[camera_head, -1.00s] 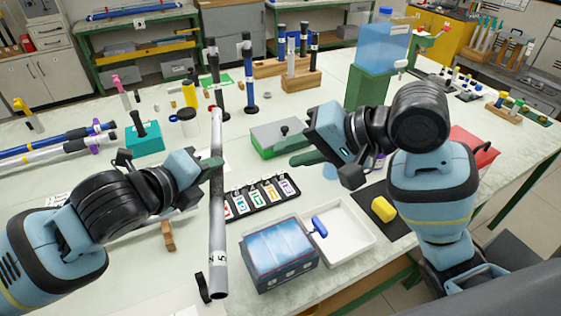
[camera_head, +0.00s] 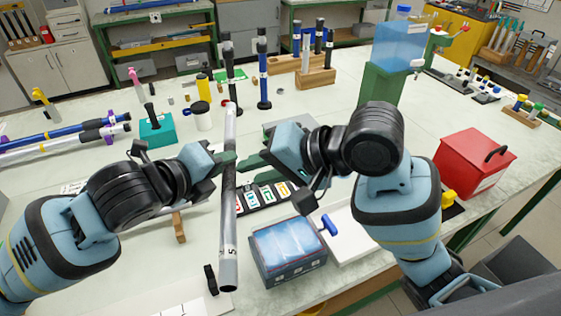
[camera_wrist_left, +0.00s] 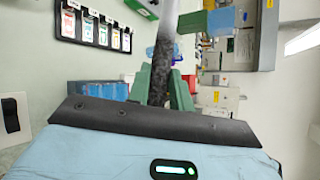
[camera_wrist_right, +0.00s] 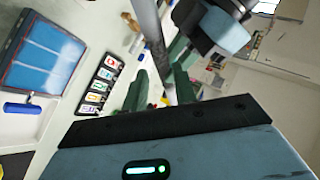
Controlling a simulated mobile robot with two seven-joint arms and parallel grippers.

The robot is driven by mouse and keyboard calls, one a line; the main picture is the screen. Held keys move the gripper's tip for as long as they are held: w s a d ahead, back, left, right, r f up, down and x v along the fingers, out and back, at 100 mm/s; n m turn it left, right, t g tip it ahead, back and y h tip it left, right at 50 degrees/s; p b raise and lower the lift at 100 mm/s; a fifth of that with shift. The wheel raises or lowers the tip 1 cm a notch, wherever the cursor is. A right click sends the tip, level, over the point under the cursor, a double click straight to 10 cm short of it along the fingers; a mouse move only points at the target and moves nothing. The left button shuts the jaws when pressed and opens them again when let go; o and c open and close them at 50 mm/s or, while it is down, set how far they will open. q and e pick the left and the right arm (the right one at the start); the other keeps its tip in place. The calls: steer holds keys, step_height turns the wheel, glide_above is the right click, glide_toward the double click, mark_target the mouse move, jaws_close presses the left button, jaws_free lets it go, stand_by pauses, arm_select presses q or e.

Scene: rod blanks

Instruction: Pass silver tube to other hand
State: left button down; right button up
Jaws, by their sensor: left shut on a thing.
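The silver tube (camera_head: 229,225) stands nearly upright in front of me, labelled near its lower end. My left gripper (camera_head: 229,163) is shut on it along its middle; the left wrist view shows the tube (camera_wrist_left: 160,75) between the green fingers. My right gripper (camera_head: 243,164) is at the tube from the right, close to the left fingers. In the right wrist view its green fingers (camera_wrist_right: 160,88) are apart, and the tube (camera_wrist_right: 147,25) passes between them. I cannot tell whether they touch it.
A blue-topped box (camera_head: 287,248) and a white tray (camera_head: 365,243) with a blue-handled thing lie right of the tube's lower end. A black board of coloured tags (camera_head: 264,197) is behind. A red box (camera_head: 474,165) stands at right. Several dark rods stand behind the tube.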

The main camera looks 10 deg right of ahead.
mark_target(234, 178)
steer(key=shift+x, duration=2.55)
steer(key=c, duration=0.4)
arm_select(q)
steer(key=c, duration=1.7)
jaws_free()
arm_select(e)
jaws_close()
arm_select(q)
steer(key=o, duration=0.5)
steer(key=shift+o, duration=0.2)
steer(key=v, duration=0.7)
steer(key=shift+s+r, duration=0.15)
steer(key=shift+s, duration=0.05)
steer(key=shift+w+a, duration=0.1)
steer(key=shift+a, duration=0.1)
